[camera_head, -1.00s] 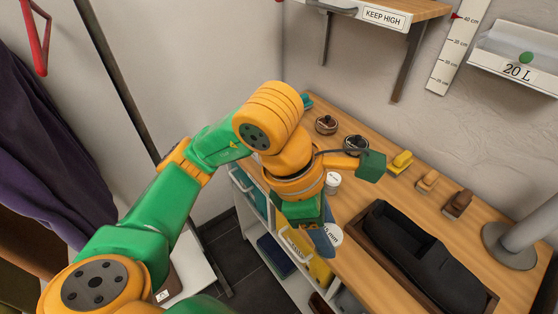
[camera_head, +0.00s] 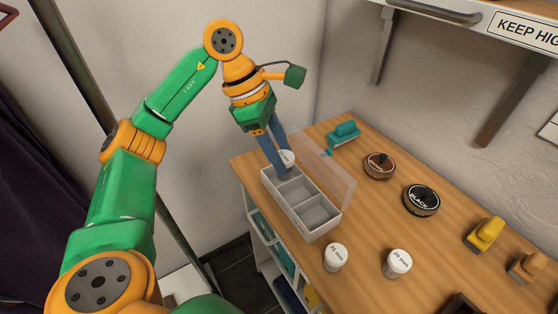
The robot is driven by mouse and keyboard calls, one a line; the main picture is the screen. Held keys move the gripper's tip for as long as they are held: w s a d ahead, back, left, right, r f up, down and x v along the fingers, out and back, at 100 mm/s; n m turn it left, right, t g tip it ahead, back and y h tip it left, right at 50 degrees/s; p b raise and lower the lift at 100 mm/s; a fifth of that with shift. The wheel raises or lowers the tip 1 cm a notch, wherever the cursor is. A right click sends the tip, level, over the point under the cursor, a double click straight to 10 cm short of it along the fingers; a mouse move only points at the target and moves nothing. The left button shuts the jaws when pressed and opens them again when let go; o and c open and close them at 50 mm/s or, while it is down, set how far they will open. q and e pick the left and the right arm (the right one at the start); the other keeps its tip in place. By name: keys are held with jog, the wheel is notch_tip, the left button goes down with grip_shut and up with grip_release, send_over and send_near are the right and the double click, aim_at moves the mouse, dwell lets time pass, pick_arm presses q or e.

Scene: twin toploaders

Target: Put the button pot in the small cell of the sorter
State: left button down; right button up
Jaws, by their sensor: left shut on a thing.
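My left gripper (camera_head: 282,165) points down over the far end of the sorter, shut on a small white-lidded button pot (camera_head: 288,157). The fingers hide part of the pot, and its label cannot be read. The sorter (camera_head: 318,229) is a pale open box with several cells in a row, its clear lid (camera_head: 332,172) raised along the right side. The pot and fingertips are at or just above the far cell; I cannot tell whether they touch it. Two more white-lidded pots, marked 25 mm (camera_head: 335,257) and 20 mm (camera_head: 398,262), stand on the bench. My right gripper is out of view.
On the wooden bench (camera_head: 370,220) are a teal tool (camera_head: 343,135), a brown tin (camera_head: 379,166), a black tin (camera_head: 421,200) and a yellow brush (camera_head: 484,234). A shelf (camera_head: 480,20) overhangs at upper right. Shelving (camera_head: 272,245) stands below the bench's left edge.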

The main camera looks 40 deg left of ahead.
pick_arm(q)
jog(key=w+a+f, duration=0.1)
jog(key=f, duration=0.2)
jog(key=w+a+f+p, duration=0.1)
jog(key=w+f, duration=0.1)
jog(key=w+a+f+p, duration=0.1)
jog(key=w+a+f, duration=0.1)
jog(key=f, duration=0.1)
jog(key=shift+w+f, duration=0.1)
jog(key=shift+f, duration=0.25)
jog(key=shift+d+f, duration=0.1)
jog(key=shift+f, duration=0.4)
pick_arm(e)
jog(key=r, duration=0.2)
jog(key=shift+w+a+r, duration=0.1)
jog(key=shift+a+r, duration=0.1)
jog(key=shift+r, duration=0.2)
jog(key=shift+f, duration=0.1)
